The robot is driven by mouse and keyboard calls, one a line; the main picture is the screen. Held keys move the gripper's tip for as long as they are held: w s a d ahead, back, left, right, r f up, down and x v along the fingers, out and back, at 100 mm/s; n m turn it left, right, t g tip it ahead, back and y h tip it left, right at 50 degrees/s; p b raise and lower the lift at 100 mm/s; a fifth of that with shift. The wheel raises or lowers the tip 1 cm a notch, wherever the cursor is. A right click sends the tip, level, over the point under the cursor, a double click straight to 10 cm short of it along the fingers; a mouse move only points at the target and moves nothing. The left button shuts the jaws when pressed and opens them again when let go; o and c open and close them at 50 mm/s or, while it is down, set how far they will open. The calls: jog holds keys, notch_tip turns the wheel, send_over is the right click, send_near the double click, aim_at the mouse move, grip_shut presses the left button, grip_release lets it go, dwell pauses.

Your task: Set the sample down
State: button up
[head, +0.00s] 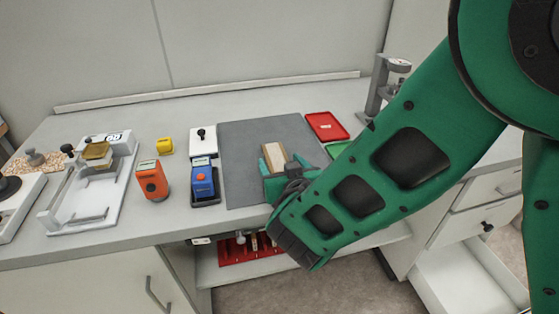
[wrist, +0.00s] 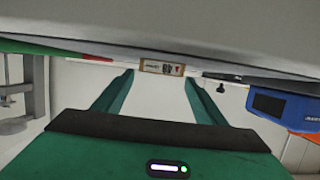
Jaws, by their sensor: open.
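The sample looks like a small pale block with wooden-brown sides (head: 274,156), lying on the grey mat (head: 235,140). In the wrist view the sample (wrist: 162,67) shows its brown end with a small label, centred at the far end of the gap between my fingers. My gripper (head: 284,170) is open, low over the near part of the mat, with the block just ahead of or between its fingertips. In the wrist view my fingers (wrist: 159,78) stand apart, with no visible contact on the block. Whether the fingertips overlap its sides is unclear.
A blue device (head: 203,182) stands left of the mat, beside an orange device (head: 151,180). A red tray (head: 326,126) and a green tray (head: 337,149) lie right of the mat. A grey stand (head: 381,85) rises behind my arm. The mat's left part is clear.

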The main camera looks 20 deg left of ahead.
jog(key=v, duration=0.9)
jog(key=shift+s+d+r, duration=0.1)
jog(key=shift+s, duration=0.05)
